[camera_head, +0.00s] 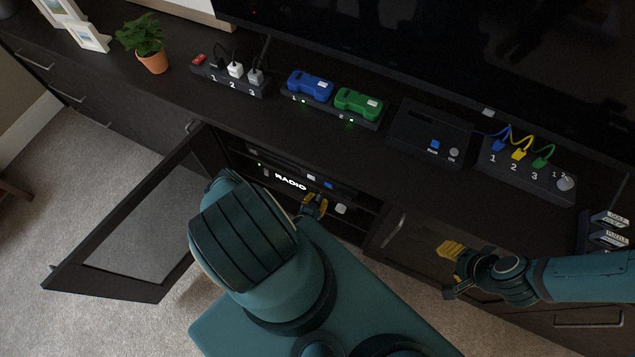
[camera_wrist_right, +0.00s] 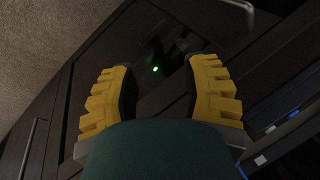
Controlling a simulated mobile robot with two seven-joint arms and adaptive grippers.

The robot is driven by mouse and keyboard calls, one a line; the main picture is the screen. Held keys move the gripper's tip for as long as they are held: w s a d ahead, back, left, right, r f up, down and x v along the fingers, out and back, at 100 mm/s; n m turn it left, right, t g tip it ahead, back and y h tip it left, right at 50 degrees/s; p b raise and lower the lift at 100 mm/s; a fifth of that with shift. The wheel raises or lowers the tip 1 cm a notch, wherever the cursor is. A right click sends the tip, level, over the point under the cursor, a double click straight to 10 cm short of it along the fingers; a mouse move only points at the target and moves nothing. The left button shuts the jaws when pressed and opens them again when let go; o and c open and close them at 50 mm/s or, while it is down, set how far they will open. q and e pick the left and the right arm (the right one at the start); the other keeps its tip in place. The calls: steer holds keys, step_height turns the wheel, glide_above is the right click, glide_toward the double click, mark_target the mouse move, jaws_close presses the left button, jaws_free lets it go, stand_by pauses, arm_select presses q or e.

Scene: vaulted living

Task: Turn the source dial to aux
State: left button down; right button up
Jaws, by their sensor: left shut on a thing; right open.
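The receiver (camera_head: 291,182) sits inside the open cabinet below the TV, and its lit display reads RADIO. My left gripper (camera_head: 314,204) is at the receiver's front, right of and below the display, and is shut on what appears to be the source dial; the fingers and arm hide it. A pale round knob (camera_head: 340,208) shows just right of that gripper. My right gripper (camera_head: 452,249) is open and empty in front of the cabinet at right; its spread yellow fingers also show in the right wrist view (camera_wrist_right: 160,95).
A glass cabinet door (camera_head: 135,225) stands open at left. On the cabinet top are a plant (camera_head: 147,45), a power strip (camera_head: 228,78), blue and green controllers (camera_head: 358,103) on a dock, a dark box (camera_head: 425,130) and a cable switch box (camera_head: 528,175). Carpet lies in front.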

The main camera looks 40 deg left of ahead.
mark_target(318, 200)
arm_select(q)
steer(key=c, duration=0.7)
jaws_free()
steer(key=shift+w, duration=0.1)
step_height(318, 200, up, 10)
